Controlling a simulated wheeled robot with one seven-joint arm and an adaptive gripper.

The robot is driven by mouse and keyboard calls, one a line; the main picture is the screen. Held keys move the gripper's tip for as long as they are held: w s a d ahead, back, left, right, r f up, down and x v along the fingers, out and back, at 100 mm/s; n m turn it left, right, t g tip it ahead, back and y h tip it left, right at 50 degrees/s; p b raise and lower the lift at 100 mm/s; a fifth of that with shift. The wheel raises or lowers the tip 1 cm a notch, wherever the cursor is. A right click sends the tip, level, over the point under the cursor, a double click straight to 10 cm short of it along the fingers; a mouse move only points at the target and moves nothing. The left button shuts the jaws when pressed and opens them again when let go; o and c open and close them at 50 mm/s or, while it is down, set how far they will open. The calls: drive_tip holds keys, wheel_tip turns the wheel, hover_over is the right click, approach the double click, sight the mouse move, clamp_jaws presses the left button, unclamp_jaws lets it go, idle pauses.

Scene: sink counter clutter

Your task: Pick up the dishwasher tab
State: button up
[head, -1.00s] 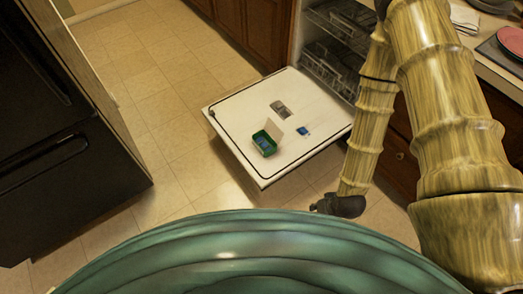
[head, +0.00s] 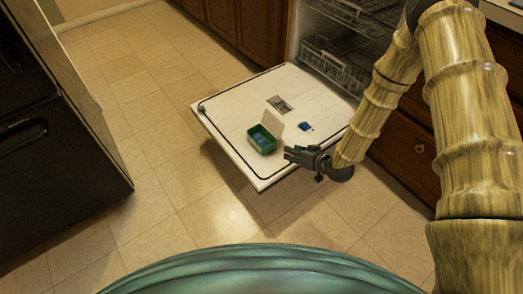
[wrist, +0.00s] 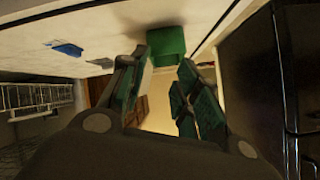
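A small blue dishwasher tab (head: 305,126) lies on the open dishwasher door (head: 235,118), to the right of a green open box (head: 262,140). Blue pieces show inside that box. In the wrist view the loose blue tab (wrist: 68,49) is at the upper left and the green box (wrist: 165,45) is at the top middle, beyond my fingers. My gripper (head: 289,155) is near the door's front edge, close to the box and apart from the tab. In the wrist view my gripper (wrist: 160,72) has its fingers spread, with nothing between them.
The box's pale lid stands raised beside the tab. A detergent dispenser (head: 280,104) is set in the door. The dishwasher racks (head: 340,62) are behind it. A black appliance (head: 70,140) stands at left; tiled floor (head: 165,130) is clear between.

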drive_tip(key=n+t+y+b, duration=0.2)
drive_tip(key=b, duration=0.5)
approach(270, 128)
drive_tip(key=shift+s+d+f, duration=0.25)
drive_tip(key=shift+s+d, duration=0.35)
drive_tip(key=shift+d, duration=0.05)
drive_tip(key=shift+w+a+r+y+b, duration=0.1)
drive_tip(key=shift+w+r+y+b, duration=0.15)
drive_tip(key=shift+w+y, duration=0.2)
drive_tip(key=b+x, duration=0.2)
drive_tip(key=x, duration=0.3)
drive_tip(key=shift+w+a+f, duration=0.15)
drive_tip(key=shift+w+f, duration=0.05)
drive_tip(key=shift+w, duration=0.1)
drive_tip(key=b+x, duration=0.2)
drive_tip(key=x, duration=0.1)
drive_tip(key=b+x, duration=0.1)
drive_tip(key=shift+a+f, duration=0.2)
drive_tip(key=shift+f, duration=0.1)
drive_tip(key=shift+w+a, duration=0.25)
drive_tip(key=shift+w, duration=0.05)
drive_tip(key=shift+c, duration=0.5)
